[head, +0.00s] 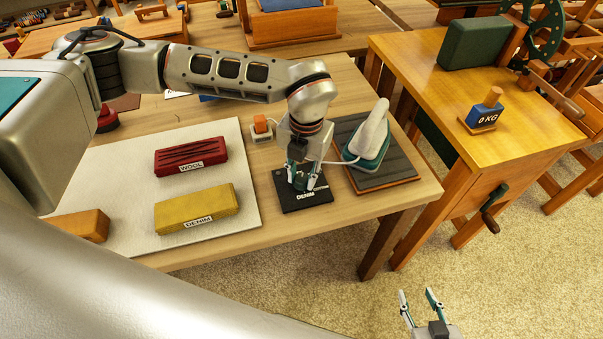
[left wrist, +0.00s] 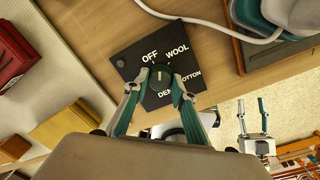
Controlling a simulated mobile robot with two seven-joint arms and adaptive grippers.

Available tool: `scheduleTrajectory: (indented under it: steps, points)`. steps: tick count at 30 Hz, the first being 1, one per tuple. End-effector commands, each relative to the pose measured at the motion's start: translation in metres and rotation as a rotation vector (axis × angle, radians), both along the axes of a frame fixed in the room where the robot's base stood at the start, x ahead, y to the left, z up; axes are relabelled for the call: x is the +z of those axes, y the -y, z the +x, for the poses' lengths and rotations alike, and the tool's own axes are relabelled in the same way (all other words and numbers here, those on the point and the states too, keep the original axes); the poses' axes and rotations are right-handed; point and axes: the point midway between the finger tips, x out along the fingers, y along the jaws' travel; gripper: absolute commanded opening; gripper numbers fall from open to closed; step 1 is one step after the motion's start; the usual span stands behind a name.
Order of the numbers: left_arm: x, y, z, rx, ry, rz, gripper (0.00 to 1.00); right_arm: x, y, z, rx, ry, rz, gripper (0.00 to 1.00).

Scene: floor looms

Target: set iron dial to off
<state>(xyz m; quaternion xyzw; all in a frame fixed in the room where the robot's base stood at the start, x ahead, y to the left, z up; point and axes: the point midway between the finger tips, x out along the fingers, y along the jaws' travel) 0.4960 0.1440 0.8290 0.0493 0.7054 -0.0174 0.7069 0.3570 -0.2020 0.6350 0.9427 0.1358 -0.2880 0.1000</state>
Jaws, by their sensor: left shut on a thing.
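The dial plate (head: 318,193) is a flat black square near the front edge of the wooden table. In the left wrist view the plate (left wrist: 130,58) carries the words OFF, WOOL, COTTON and DENIM around a dark round dial (left wrist: 160,80). My left gripper (head: 302,184) points down over the plate, its fingers shut on the dial from both sides. The fingers partly cover the dial, and I cannot tell clearly which word it points to. The white and teal iron (head: 369,150) stands on a dark pad right of the plate. My right gripper (head: 421,303) is open and empty, low over the carpet.
A red WOOL bundle (head: 191,156) and a yellow DENIM bundle (head: 197,208) lie on a pale mat (head: 122,160). A small orange-topped switch box (head: 261,128) sits behind the plate.

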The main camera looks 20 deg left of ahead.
Motion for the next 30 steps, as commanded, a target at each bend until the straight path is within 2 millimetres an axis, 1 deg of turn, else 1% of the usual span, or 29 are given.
scheduleTrajectory:
  steps: [6, 15, 21, 30]
  points:
    - [-0.0002, 0.0008, -0.0008, 0.193, -0.002, -0.001, 0.04, 0.0063, -0.0005, 0.0019, 0.000, 0.006, 0.001, 0.40]
    - [-0.0005, 0.0006, -0.0003, 0.396, -0.002, 0.000, 0.04, 0.0075, -0.0003, 0.0015, 0.000, 0.004, 0.001, 0.40]
    - [-0.0005, 0.0007, 0.0000, 0.471, -0.002, 0.000, 0.04, 0.0058, 0.0001, 0.0003, -0.001, 0.000, -0.001, 0.40]
    - [-0.0006, 0.0007, 0.0001, 0.508, -0.001, 0.000, 0.04, 0.0058, 0.0002, 0.0000, -0.001, -0.001, -0.001, 0.40]
